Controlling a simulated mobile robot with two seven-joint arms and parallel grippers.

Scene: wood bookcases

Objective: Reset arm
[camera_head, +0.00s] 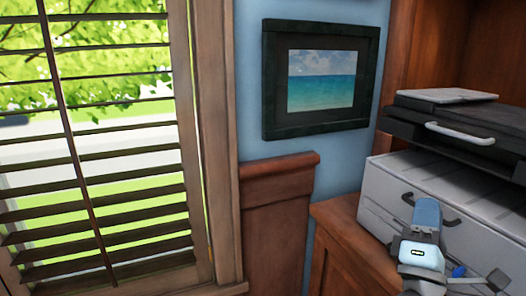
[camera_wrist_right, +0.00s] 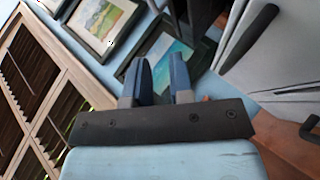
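My right gripper (camera_head: 427,210) is at the lower right of the head view, in front of the white printer-like box (camera_head: 390,188). Its blue fingers point up. In the right wrist view my right gripper (camera_wrist_right: 160,64) shows two blue fingers standing apart with nothing between them, so it is open and empty. My left gripper is in neither view.
The box stands on a wooden cabinet (camera_head: 338,240), with a black tray (camera_head: 450,130) above. A framed sea picture (camera_head: 321,80) hangs on the blue wall; it also shows in the wrist view (camera_wrist_right: 171,60). A slatted window shutter (camera_head: 95,190) is at left.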

